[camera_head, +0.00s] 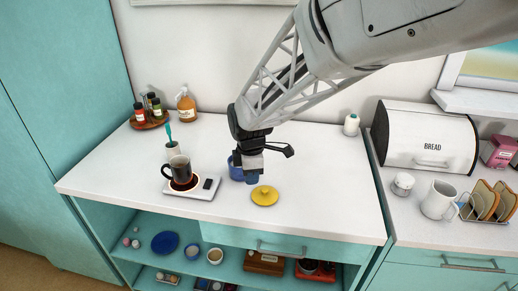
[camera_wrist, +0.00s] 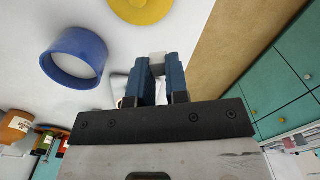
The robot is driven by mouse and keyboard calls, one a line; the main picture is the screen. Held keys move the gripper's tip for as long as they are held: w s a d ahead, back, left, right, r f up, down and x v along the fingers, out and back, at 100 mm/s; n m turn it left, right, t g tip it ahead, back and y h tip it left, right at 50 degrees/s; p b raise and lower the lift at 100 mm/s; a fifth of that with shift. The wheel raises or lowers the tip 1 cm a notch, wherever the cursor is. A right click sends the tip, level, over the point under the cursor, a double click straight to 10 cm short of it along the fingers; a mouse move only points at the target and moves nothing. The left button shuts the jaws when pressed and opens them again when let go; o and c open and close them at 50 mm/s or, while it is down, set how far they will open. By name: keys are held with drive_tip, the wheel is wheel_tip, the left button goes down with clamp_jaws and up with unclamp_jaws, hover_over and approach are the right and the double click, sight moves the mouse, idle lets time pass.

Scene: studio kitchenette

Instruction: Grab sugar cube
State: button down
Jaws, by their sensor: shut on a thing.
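My gripper (camera_head: 252,179) is above the white counter, beside the blue sugar bowl (camera_head: 236,171). In the wrist view its two blue fingers (camera_wrist: 158,68) are shut on a small white sugar cube (camera_wrist: 157,57) at their tips. The cube cannot be made out in the head view. The bowl is open and stands to the left of the fingers in the wrist view (camera_wrist: 48,68); its inside is pale. Its yellow lid (camera_head: 265,195) lies apart on the counter and also shows at the top of the wrist view (camera_wrist: 142,8).
A dark mug (camera_head: 180,169) stands on a white scale (camera_head: 190,190) left of my gripper. Behind are a utensil cup (camera_head: 173,151), an amber bottle (camera_head: 186,107) and a tray of bottles. A bread box (camera_head: 425,138) is at the right.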

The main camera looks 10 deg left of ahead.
drive_tip(key=shift+s+d+r, duration=0.1)
drive_tip(key=shift+s+d, duration=0.2)
drive_tip(key=shift+s, duration=0.2)
drive_tip(key=shift+s+d, duration=0.25)
drive_tip(key=shift+s, duration=0.2)
